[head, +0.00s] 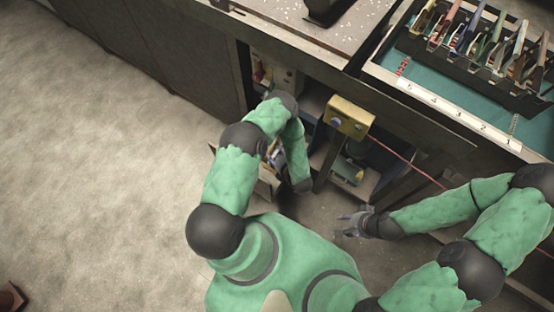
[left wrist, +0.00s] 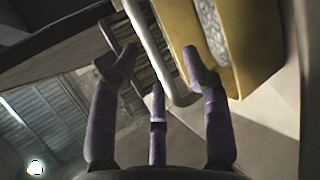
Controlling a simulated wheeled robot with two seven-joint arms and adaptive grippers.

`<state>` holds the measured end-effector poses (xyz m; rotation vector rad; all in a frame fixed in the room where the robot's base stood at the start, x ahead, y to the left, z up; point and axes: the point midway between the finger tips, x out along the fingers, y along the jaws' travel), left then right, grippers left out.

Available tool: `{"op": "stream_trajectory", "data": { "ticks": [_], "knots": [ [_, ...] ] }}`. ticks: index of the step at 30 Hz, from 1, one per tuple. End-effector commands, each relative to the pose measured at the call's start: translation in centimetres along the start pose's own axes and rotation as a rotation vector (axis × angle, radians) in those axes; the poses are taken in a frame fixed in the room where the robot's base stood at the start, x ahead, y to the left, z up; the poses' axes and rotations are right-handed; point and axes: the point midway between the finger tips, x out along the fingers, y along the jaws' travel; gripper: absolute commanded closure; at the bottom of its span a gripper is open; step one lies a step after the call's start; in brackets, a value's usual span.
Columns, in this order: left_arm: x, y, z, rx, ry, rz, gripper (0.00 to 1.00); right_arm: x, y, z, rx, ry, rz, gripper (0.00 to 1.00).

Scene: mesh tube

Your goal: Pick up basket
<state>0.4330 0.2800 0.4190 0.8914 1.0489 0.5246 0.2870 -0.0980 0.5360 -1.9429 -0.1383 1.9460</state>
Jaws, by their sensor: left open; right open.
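A yellow-framed basket (left wrist: 258,50) with a pale mesh panel is close up in the left wrist view, cut off by the frame's top edge. A smooth grey bar (left wrist: 150,45), which looks like its handle, runs down beside it. My left gripper (left wrist: 160,66) is open, with the bar between its purple fingers; I cannot tell if they touch it. In the head view a box-like thing (head: 268,184), perhaps the same basket, is partly hidden behind my left arm, and the left fingers are not clearly visible there. My right gripper (head: 350,226) is open and empty above the floor.
A workbench (head: 300,42) with open shelves underneath stands ahead. A yellow box (head: 350,117) with a red cable is mounted at its front edge. A black rack (head: 470,70) of tools stands on the right bench. The floor (head: 90,170) at left is clear.

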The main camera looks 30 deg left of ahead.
Motion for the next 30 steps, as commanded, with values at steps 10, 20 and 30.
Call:
{"op": "stream_trajectory", "data": {
  "ticks": [10,20,30],
  "knots": [
    [0.24,0.10,0.05,0.000,-0.001,0.001,0.70,0.05,0.02,-0.02,0.000,0.000,0.000,0.55],
    [0.25,0.11,0.07,0.000,-0.001,0.002,1.00,0.06,0.02,-0.02,0.000,0.000,0.000,0.55],
    [0.05,0.43,0.15,0.000,-0.001,0.001,1.00,-0.15,-0.05,0.00,0.000,0.000,0.000,0.55]
  ]
}}
